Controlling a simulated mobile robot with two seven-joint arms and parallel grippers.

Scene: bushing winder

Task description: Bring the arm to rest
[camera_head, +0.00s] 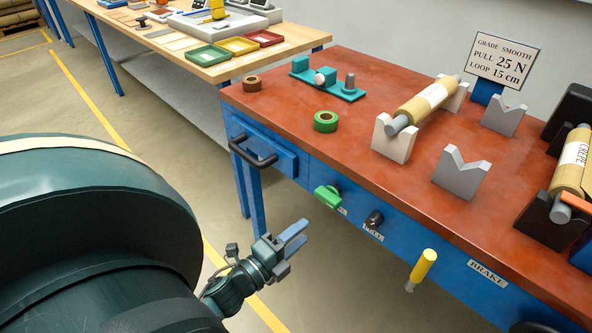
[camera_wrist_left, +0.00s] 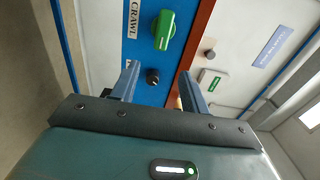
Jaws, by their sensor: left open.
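My left gripper (camera_head: 292,238) is open and empty in the head view. It hangs in the air in front of the blue bench front, below and left of the green knob (camera_head: 328,196). In the left wrist view its two fingers (camera_wrist_left: 158,85) are spread apart with nothing held between them. The green knob (camera_wrist_left: 164,30) and a black knob (camera_wrist_left: 153,76) on the blue panel show beyond the fingers. A large dark teal part of my own body fills the lower left of the head view. My right gripper is not in view.
The red-topped bench (camera_head: 290,125) carries a paper roll (camera_head: 428,98) on grey V-blocks, a green tape roll (camera_head: 325,121) and a teal fixture (camera_head: 327,80). A black drawer handle (camera_head: 252,152) and yellow crank handle (camera_head: 422,268) stick out in front. Open floor lies below.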

